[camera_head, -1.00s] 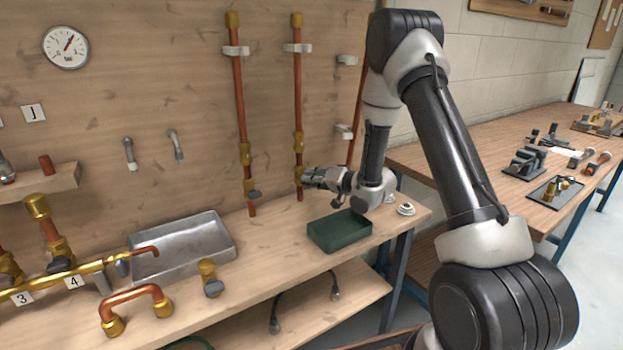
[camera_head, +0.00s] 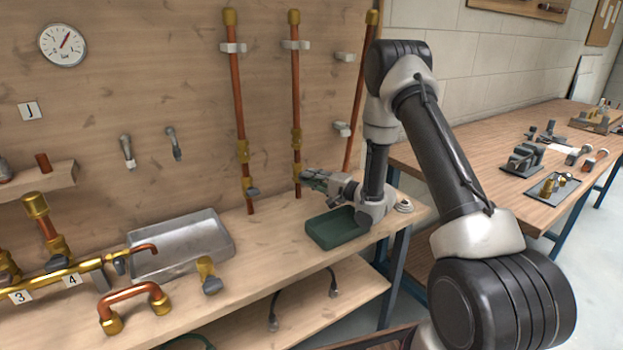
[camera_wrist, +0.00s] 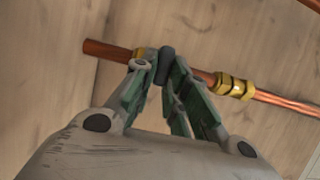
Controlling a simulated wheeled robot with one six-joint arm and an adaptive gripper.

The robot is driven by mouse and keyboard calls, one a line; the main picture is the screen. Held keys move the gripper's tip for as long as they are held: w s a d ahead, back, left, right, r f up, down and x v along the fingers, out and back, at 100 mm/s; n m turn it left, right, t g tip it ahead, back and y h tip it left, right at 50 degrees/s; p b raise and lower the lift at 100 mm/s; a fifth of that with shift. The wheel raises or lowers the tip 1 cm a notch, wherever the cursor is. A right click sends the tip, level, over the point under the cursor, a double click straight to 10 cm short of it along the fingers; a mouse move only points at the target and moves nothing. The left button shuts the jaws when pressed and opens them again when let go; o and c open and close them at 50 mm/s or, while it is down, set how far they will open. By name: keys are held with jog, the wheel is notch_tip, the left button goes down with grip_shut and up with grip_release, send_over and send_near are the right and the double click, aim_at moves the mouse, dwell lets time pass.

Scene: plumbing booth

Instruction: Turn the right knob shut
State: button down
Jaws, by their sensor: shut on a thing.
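The right knob is a dark grey handle (camera_wrist: 166,66) on a brass valve on a copper pipe. In the wrist view my gripper (camera_wrist: 156,68) has its green-padded fingers closed around this handle, with the pipe running just behind. In the head view my gripper (camera_head: 306,178) is at the low valve of the middle vertical copper pipe (camera_head: 296,90); its fingers hide the knob there. The left knob (camera_head: 252,192), also dark grey, sits low on the left vertical pipe (camera_head: 238,90), apart from my gripper.
A green tray (camera_head: 318,238) stands on the bench right below my gripper. A metal tray (camera_head: 160,272) and a short brass valve (camera_head: 206,270) are further left. A third copper pipe (camera_head: 357,110) rises behind my arm. A pressure gauge (camera_head: 62,45) hangs on the wooden wall.

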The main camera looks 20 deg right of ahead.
jog(key=shift+d, duration=0.1)
dwell(0.3)
jog(key=c, duration=1.4)
grip_release()
jog(key=v, duration=1.2)
